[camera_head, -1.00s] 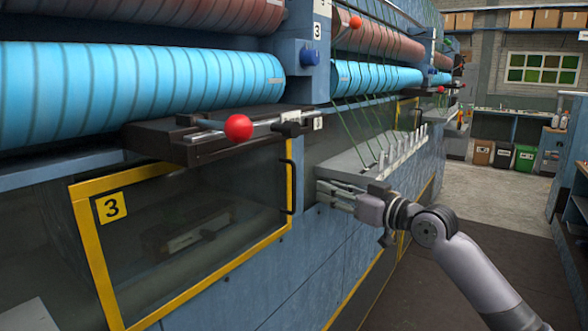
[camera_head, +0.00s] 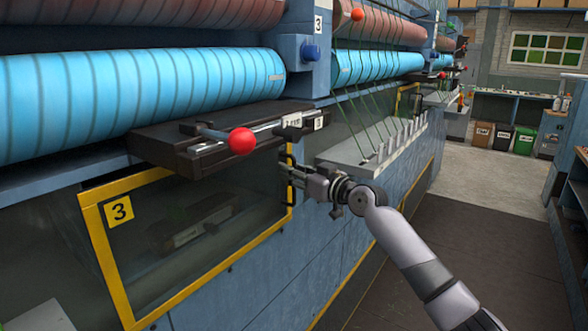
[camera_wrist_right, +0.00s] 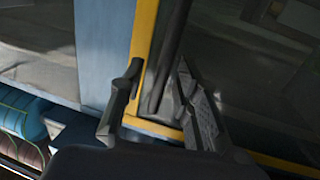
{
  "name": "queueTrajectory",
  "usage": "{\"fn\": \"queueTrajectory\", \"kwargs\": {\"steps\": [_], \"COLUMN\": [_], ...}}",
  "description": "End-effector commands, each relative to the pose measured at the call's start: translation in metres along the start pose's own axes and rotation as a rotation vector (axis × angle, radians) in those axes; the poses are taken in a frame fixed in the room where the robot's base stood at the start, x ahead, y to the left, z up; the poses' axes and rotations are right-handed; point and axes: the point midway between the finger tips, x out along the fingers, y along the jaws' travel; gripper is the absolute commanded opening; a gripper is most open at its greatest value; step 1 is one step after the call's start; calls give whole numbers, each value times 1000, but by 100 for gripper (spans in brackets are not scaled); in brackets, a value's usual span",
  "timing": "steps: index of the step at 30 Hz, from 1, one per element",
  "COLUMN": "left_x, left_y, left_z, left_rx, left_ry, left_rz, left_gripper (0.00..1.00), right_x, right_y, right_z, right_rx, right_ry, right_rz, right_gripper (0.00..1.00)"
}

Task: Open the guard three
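In the right wrist view the dark handle bar (camera_wrist_right: 172,50) runs down between the two spread fingers of the right gripper (camera_wrist_right: 160,112). I cannot tell whether either finger touches it. My left gripper is not in view.
A dark ledge with a red ball knob (camera_head: 241,141) juts out just above the guard. A grey shelf with several upright pegs (camera_head: 366,157) stands out right of the gripper. Blue rollers (camera_head: 130,88) lie above. The floor aisle (camera_head: 455,255) at right is clear.

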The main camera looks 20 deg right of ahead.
Motion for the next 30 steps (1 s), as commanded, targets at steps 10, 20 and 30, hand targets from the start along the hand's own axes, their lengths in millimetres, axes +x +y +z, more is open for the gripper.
{"fn": "queueTrajectory", "kwargs": {"steps": [10,20,30], "left_x": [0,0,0], "left_y": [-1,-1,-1], "left_z": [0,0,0], "left_rx": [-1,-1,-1], "left_ry": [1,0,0], "left_rz": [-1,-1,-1], "left_gripper": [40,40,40], "right_x": [0,0,0], "right_y": [0,0,0], "right_z": [0,0,0], "right_rx": [0,0,0], "right_ry": [0,0,0], "right_rz": [0,0,0], "right_gripper": [11,0,0]}}
